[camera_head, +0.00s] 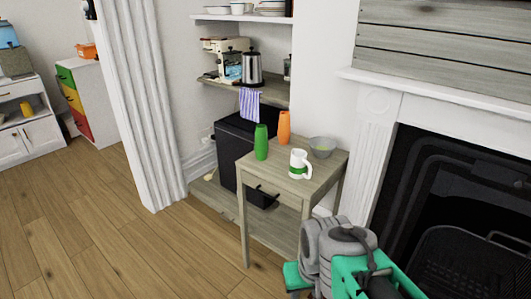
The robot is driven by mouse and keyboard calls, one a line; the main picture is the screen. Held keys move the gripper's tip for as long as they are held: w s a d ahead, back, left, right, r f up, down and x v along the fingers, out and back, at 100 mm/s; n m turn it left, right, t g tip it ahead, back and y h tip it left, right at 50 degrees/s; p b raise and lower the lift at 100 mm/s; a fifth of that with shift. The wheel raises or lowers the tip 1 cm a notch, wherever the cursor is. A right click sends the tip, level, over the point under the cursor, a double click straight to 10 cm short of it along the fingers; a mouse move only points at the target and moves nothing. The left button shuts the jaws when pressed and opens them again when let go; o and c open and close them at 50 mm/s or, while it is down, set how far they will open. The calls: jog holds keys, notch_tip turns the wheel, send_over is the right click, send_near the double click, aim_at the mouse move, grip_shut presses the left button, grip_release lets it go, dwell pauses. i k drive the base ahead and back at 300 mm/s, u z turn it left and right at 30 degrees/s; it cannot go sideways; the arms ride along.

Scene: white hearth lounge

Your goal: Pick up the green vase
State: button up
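The green vase (261,142) stands upright near the back left corner of a small wooden side table (262,179). It is slim, and nothing hides it. An orange vase (284,127) of similar shape stands just behind it to the right, apart from it. Grey and teal parts of my arm show at the bottom, in front of the table and to its right. I can make out no gripper fingers, and no part of my arm touches the vase.
A white mug with a green band (299,164) and a grey bowl (322,147) share the tabletop. A dark cabinet (233,143) is behind the table. A fireplace (452,205) is at right. Wooden floor (110,235) at left is clear.

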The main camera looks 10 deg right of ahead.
aim_at(261, 147)
jog(key=z, duration=1.2)
jog(key=i, duration=1.05)
jog(key=u, duration=2.35)
